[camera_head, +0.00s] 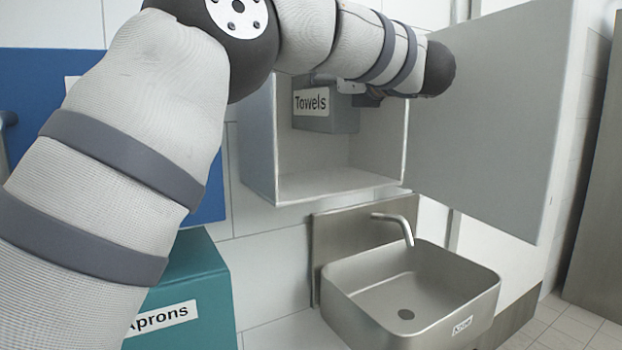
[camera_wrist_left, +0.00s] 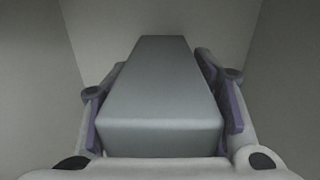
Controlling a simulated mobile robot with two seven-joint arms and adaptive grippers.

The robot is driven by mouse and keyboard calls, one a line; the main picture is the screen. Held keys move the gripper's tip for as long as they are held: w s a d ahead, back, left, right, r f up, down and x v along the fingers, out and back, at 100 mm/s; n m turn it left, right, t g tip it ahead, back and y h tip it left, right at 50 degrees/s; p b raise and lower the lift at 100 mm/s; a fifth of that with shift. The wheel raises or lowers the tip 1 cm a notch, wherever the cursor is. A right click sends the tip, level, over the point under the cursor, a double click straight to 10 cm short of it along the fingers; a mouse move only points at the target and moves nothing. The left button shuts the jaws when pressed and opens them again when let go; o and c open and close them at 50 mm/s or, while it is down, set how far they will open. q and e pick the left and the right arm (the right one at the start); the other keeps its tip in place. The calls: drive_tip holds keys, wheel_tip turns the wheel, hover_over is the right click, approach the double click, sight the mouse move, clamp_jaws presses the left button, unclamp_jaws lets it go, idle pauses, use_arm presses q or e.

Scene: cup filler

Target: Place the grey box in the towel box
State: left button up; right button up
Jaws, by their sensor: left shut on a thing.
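The grey box (camera_head: 327,121) carries a white "Towels" label and shows inside the open wall cabinet in the head view. The cabinet, the towel box (camera_head: 258,150), has grey walls and a bare floor below the grey box. My left gripper (camera_wrist_left: 165,105) is shut on the grey box (camera_wrist_left: 160,90), with a finger along each side of it in the left wrist view. In the head view my left arm reaches across the top and hides the gripper's fingers and the cabinet's upper part. The grey box appears held above the cabinet floor. My right gripper is not in view.
The cabinet door (camera_head: 490,120) stands open to the right. A metal sink (camera_head: 410,290) with a tap (camera_head: 398,226) is below. A teal box (camera_head: 190,295) labelled "Aprons" stands at lower left, and a blue panel (camera_head: 40,80) is behind my arm.

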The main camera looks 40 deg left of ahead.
use_arm(q)
drive_tip(key=shift+a+f, duration=0.1)
drive_tip(key=shift+f, duration=0.05)
drive_tip(key=f, duration=0.9)
drive_tip(key=shift+d+f+p, duration=0.2)
drive_tip(key=shift+f+p, duration=0.05)
drive_tip(key=shift+p, duration=0.15)
drive_tip(key=shift+s, duration=0.1)
drive_tip(key=o, duration=1.5)
drive_tip(key=shift+f, duration=0.1)
drive_tip(key=v, duration=1.2)
